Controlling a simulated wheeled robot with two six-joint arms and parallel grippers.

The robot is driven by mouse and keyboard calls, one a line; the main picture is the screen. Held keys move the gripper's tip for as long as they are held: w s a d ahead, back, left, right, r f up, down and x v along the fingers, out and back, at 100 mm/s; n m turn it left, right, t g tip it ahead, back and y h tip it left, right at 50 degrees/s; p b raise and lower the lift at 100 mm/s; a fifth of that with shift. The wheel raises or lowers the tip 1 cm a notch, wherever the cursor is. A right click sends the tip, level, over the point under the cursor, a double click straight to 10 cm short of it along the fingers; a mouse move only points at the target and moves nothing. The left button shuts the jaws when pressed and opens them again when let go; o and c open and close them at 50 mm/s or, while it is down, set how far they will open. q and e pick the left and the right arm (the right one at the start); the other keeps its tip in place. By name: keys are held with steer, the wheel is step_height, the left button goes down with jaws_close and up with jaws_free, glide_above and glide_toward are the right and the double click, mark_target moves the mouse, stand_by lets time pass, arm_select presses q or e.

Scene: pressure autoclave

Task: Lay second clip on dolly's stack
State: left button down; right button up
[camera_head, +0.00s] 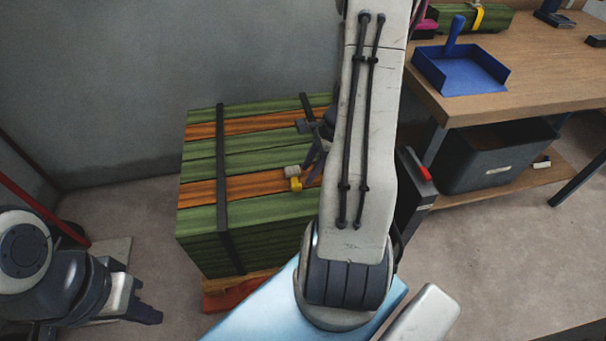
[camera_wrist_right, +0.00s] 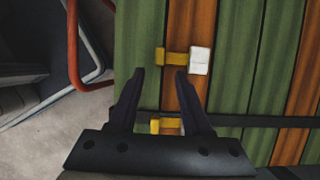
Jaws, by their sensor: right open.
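The dolly's stack (camera_head: 265,150) is green and orange boards bound by black straps. One clip, yellow with a pale block (camera_head: 292,171), lies on top of it; in the right wrist view the clip (camera_wrist_right: 174,58) lies just beyond my fingertips, across an orange board. A second yellow clip (camera_wrist_right: 167,124) shows between my finger bases beside a strap, partly hidden by the gripper.
A wooden bench (camera_head: 535,70) at the right holds a blue dustpan (camera_head: 460,72) and another green bundle. A dark bin (camera_head: 500,155) stands on its lower shelf. A red-orange tube (camera_wrist_right: 73,50) runs beside the stack. The grey wall stands behind; open floor lies at right.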

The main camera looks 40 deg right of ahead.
steer(key=p+v, duration=0.2)
steer(key=v, duration=0.5)
steer(key=shift+r, duration=0.1)
steer(key=w+a+r+n+g+h, duration=0.1)
steer(key=a+r+n, duration=0.2)
steer(key=a+n, duration=0.65)
steer(key=w+a+r+n+g, duration=0.2)
steer(key=a+r+n, duration=0.3)
steer(key=a, duration=0.8)
steer(key=s+a+r+n+h, duration=0.1)
steer(key=s+a+r+n, duration=0.1)
steer(key=s+a+n, duration=1.1)
steer(key=s+n, duration=0.1)
steer(key=n, duration=0.3)
steer(key=shift+a+r+t+h, duration=0.3)
steer(key=shift+a+r+h, duration=0.05)
steer(key=shift+h, duration=0.05)
step_height(320, 180, up, 23)
steer(key=p, duration=2.2)
steer(key=shift+p, duration=0.4)
